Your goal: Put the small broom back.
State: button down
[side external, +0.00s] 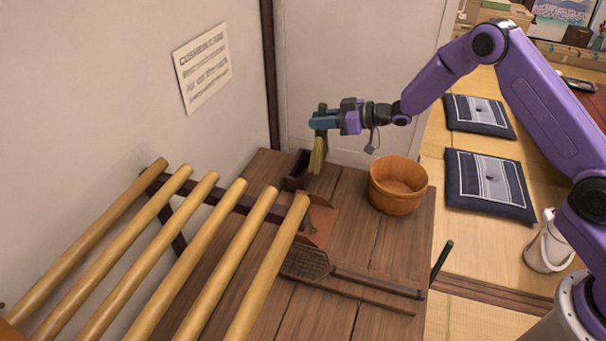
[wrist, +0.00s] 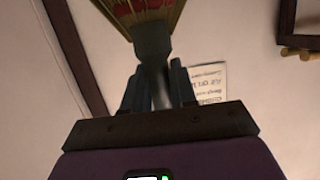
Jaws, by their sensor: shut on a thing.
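The small broom (side external: 317,156) has straw-yellow bristles pointing down and a dark handle end sticking up above my fingers. My gripper (side external: 319,122) is shut on its handle and holds it in the air near the wall, above the back of the wooden table. In the wrist view the broom's bristles (wrist: 145,12) fan out at the top, and its dark handle runs down between my gripper's fingers (wrist: 160,85). A small dark open box (side external: 294,181) stands on the table below and slightly left of the bristles. The broom looks clear of it; the exact gap I cannot tell.
A round wooden tub (side external: 397,187) stands right of the dark box. A reddish-brown pan (side external: 319,224) and a long-handled woven scoop (side external: 305,262) lie nearer. Several bamboo poles (side external: 165,250) slant across the left. A paper sign (side external: 203,66) hangs on the wall.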

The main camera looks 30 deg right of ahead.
jog(key=w+a+f, duration=0.2)
jog(key=w+f, duration=0.1)
jog(key=w, duration=0.5)
notch_tip(320, 180, down, 8)
jog(key=shift+s+f, duration=0.15)
jog(key=shift+f, duration=0.25)
jog(key=c, duration=0.9)
grip_release()
jog(key=shift+r, duration=0.1)
jog(key=v, duration=1.2)
jog(key=shift+s+a+r, duration=0.1)
jog(key=shift+r, duration=0.05)
